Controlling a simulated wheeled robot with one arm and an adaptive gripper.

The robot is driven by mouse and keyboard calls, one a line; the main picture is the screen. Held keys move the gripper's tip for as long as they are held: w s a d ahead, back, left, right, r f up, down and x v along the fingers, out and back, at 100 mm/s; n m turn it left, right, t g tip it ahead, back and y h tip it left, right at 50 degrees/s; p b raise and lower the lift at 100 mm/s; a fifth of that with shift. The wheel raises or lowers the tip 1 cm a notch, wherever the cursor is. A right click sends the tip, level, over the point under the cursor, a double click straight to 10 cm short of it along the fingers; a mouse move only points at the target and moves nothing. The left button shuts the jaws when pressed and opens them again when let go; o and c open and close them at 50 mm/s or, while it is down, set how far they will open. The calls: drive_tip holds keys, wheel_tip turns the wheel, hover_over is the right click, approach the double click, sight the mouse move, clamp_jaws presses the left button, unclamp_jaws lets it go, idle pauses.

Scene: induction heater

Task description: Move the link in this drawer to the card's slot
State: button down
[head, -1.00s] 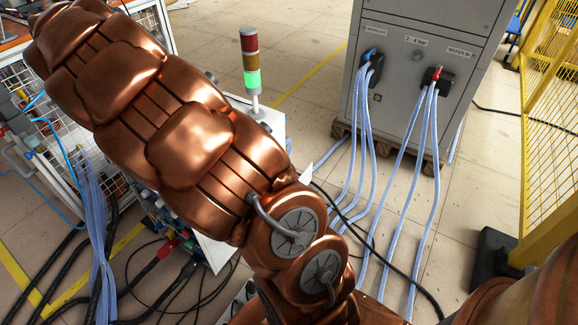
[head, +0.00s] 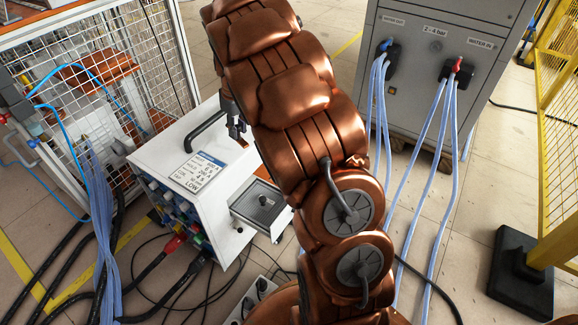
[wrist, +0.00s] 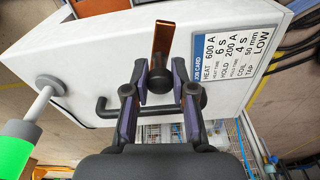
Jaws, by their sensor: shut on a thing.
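My gripper (wrist: 160,84) has its fingers closed around a dark round knob (wrist: 159,80). A flat copper link (wrist: 163,38) extends from this knob, above the white cabinet. In the head view my gripper (head: 236,128) is small and partly hidden by my arm, over the cabinet top. The job card (wrist: 232,57) on the cabinet reads 600 A, 6 s, 200 A, 4 s, 50 mm and LOW; it also shows in the head view (head: 200,171). An open drawer (head: 243,213) sticks out of the cabinet, with a dark round piece inside. I cannot make out the card's slot.
A black handle (wrist: 108,108) stands on the cabinet top, close to my gripper. A signal tower with a green light (wrist: 20,145) is at the wrist view's left. Cables (head: 150,285) lie around the cabinet. A grey water unit (head: 430,75) stands behind.

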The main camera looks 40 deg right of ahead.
drive_tip(key=s+d+f+n+b, duration=0.2)
drive_tip(key=s+d+f+b, duration=0.1)
drive_tip(key=d+f, duration=0.45)
drive_tip(key=s+d+f+n+b, duration=0.1)
drive_tip(key=s+d+f+b, duration=0.2)
drive_tip(key=d+f, duration=0.45)
drive_tip(key=shift+w+a+f, duration=0.5)
drive_tip(key=shift+w+f, duration=0.05)
drive_tip(key=shift+f, duration=0.45)
drive_tip(key=shift+w+a+f, duration=0.5)
drive_tip(key=shift+a+f, duration=0.05)
drive_tip(key=shift+f, duration=0.4)
drive_tip(key=shift+w+a+f, duration=0.5)
drive_tip(key=shift+w+f, duration=0.05)
drive_tip(key=shift+f, duration=0.45)
drive_tip(key=shift+s+f, duration=0.1)
drive_tip(key=shift+f, duration=0.15)
drive_tip(key=shift+f, duration=0.2)
drive_tip(key=shift+d+f, duration=0.1)
drive_tip(key=shift+f, duration=0.55)
drive_tip(key=shift+f, duration=0.2)
